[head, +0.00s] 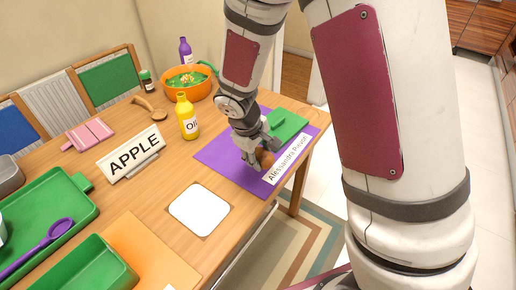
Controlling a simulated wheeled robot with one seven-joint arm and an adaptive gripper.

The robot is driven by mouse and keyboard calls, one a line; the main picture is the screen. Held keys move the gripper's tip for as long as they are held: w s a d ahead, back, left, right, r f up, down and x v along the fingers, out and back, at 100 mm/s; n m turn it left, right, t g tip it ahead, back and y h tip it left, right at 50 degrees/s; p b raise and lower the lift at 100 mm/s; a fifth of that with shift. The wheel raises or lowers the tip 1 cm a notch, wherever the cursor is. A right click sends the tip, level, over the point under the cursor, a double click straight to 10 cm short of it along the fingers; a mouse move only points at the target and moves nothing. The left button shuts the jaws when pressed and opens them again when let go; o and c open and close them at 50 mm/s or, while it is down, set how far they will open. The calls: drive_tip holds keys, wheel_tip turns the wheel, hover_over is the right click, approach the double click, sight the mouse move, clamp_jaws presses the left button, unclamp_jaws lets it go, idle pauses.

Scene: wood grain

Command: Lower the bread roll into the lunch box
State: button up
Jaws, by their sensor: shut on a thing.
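My gripper (260,153) is low over the purple mat (214,152), shut on a brown, rounded thing that looks like the bread roll (266,160). The fingers hide part of the roll, and I cannot tell whether it touches the mat. An open green box (88,272) that may be the lunch box stands at the bottom left, by an orange mat, far from my gripper. A flat-looking green thing (288,124) lies on the purple mat just behind my gripper; I cannot tell what it is.
A white square (199,210), an APPLE sign (132,154), a yellow oil bottle (187,120) and an orange bowl (187,84) are on the table. A green tray (40,215) with a purple spoon (45,240) is left.

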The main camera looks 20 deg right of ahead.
drive_tip(key=s, duration=0.3)
drive_tip(key=s+a, duration=0.1)
drive_tip(key=s, duration=0.3)
drive_tip(key=s+a+r+b, duration=0.1)
drive_tip(key=s, duration=0.2)
drive_tip(key=shift+s+a, duration=0.15)
drive_tip(key=shift+s, duration=0.25)
drive_tip(key=shift+s+a+r, duration=0.15)
drive_tip(key=shift+s+a, duration=0.1)
drive_tip(key=shift+s, duration=0.3)
drive_tip(key=s+a+r+p, duration=0.2)
drive_tip(key=s+a, duration=0.2)
drive_tip(key=a, duration=1.2)
drive_tip(key=s+a+r+p, duration=0.3)
drive_tip(key=s+a, duration=0.1)
drive_tip(key=a, duration=1.1)
drive_tip(key=s+a+r+p, duration=0.2)
drive_tip(key=s+a, duration=0.2)
drive_tip(key=a, duration=1.2)
drive_tip(key=shift+s+a+r+p, duration=0.15)
drive_tip(key=shift+s+a+p, duration=0.15)
drive_tip(key=shift+s+p, duration=0.1)
drive_tip(key=shift+f+b, duration=1.2)
drive_tip(key=shift+f, duration=2.4)
drive_tip(key=shift+d+f, duration=0.1)
drive_tip(key=shift+f, duration=0.05)
